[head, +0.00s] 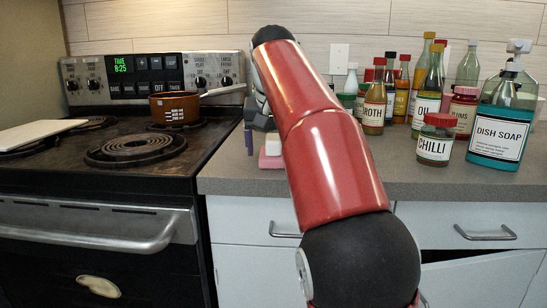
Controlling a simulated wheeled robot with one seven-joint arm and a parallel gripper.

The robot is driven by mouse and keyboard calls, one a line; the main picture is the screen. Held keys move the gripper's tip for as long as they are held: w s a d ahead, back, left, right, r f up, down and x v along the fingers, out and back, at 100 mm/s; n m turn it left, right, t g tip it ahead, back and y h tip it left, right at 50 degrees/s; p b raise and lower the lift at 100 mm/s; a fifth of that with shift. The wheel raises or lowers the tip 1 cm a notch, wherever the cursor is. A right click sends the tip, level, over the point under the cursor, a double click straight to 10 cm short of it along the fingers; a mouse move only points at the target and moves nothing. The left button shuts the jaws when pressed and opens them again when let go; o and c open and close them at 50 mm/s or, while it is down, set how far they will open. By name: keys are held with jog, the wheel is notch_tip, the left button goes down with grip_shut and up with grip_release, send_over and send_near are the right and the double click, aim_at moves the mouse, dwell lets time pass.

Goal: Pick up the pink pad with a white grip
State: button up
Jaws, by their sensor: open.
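The pink pad (270,161) lies on the grey counter near the stove. Its white grip (273,145) shows above the pink base, and its right side is hidden behind my red arm. My gripper (258,130) is open and points down at the pad, with one dark finger showing just left of the white grip. The other finger is mostly hidden, so I cannot tell whether the gripper touches the pad.
The coil stove (100,187) is on the left, with an orange pot (175,107) and a white board (35,134) on it. Several bottles, a chilli jar (436,140) and dish soap (497,133) stand right of my arm. Bare counter (430,182) lies in front of them.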

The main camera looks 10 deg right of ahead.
jog(key=c, duration=1.1)
